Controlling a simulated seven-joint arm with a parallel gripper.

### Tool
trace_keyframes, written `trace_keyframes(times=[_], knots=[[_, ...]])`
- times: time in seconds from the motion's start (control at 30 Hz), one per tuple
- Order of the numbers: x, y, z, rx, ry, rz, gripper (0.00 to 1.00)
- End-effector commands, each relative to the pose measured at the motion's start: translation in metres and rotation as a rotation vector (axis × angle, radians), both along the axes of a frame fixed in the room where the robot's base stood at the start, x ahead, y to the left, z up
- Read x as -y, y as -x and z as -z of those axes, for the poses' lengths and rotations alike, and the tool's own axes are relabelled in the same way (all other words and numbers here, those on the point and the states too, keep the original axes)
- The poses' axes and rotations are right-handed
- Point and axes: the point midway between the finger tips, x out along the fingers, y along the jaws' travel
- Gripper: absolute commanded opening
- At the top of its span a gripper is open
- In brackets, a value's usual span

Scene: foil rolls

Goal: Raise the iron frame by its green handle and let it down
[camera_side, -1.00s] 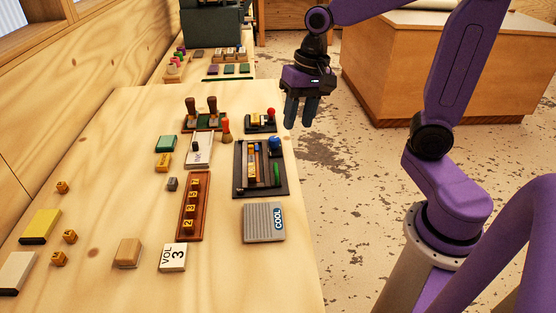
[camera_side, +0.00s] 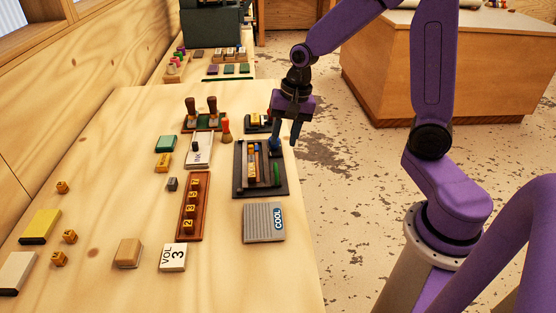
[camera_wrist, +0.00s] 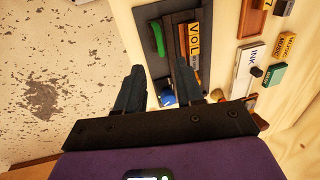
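The dark iron frame (camera_side: 240,178) lies flat near the right edge of the table, with a green handle (camera_side: 277,174) on its right side and a blue knob (camera_side: 275,144) at its far end. Several narrow strips lie inside it. The wrist view shows the frame (camera_wrist: 146,20), its green handle (camera_wrist: 158,40) and the blue knob (camera_wrist: 167,98). My gripper (camera_side: 286,140) is open and empty, above the far right corner of the frame. In the wrist view, the green handle shows just beyond the gap between my fingertips (camera_wrist: 160,66). One finger hides part of the frame.
A grey ribbed block marked COOL (camera_side: 262,222) lies close to the frame's near side. A wooden rack of numbered blocks (camera_side: 192,205) and a white INK box (camera_side: 199,150) lie to its left. A small dark tray (camera_side: 253,127) sits beyond it. Floor is open to the right.

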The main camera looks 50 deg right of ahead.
Motion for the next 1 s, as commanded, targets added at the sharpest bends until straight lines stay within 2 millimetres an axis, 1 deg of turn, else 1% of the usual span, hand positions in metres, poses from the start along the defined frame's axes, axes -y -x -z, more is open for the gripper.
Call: trace_keyframes(times=[0.03, 0.1, 0.3, 0.5, 0.7, 1.0], knots=[[-0.001, -0.001, 0.009, -0.005, 0.001, -0.002, 0.37], [-0.003, -0.002, 0.019, -0.005, 0.002, -0.002, 0.37], [-0.006, -0.006, 0.047, -0.005, 0.002, -0.002, 0.37], [-0.009, -0.010, 0.068, -0.001, 0.000, -0.001, 0.37], [-0.011, -0.011, 0.079, 0.000, 0.000, -0.001, 0.37], [-0.011, -0.012, 0.080, 0.002, 0.000, -0.001, 0.37]])
